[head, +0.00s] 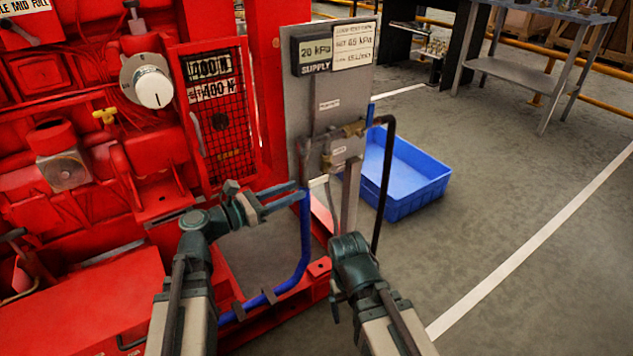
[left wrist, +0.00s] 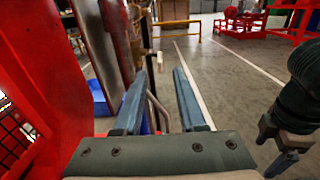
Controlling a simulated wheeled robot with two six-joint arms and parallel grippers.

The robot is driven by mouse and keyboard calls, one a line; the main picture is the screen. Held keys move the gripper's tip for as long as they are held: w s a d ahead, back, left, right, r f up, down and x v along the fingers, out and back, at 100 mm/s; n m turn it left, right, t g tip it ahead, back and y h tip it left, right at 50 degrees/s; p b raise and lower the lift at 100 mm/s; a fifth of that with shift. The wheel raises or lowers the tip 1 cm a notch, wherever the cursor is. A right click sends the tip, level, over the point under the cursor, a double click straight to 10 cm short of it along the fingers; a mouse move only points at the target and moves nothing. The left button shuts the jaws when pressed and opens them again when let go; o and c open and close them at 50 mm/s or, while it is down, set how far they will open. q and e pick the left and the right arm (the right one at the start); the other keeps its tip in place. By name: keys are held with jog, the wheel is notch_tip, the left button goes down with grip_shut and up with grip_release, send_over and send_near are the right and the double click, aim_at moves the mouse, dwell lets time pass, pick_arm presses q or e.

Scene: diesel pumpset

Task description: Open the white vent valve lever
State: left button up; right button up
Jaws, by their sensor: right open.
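My left gripper (head: 299,191) is open, its two blue-grey fingers pointing right toward the lower part of the grey panel (head: 300,110). In the left wrist view the space between its fingers (left wrist: 164,72) is empty. Brass valve fittings (head: 353,130) sit on the panel's pipework, above and right of that gripper. A small pale bar (left wrist: 146,52) stands out near the pipework beyond the left fingers; it may be the white vent lever, but it is too small to tell. My right gripper (head: 350,247) is below the panel, apart from the valve; its fingers are mostly hidden.
The red pumpset (head: 120,190) fills the left side, with a mesh guard (head: 215,120) close to my left arm. A blue hose (head: 305,245) and black pipe (head: 384,185) run near the grippers. A blue crate (head: 420,190) stands behind. Floor at right is clear.

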aim_at(309, 185)
pick_arm(q)
jog(key=x, duration=0.7)
jog(key=shift+w+d, duration=0.2)
jog(key=shift+d, duration=0.05)
grip_shut()
dwell(1.1)
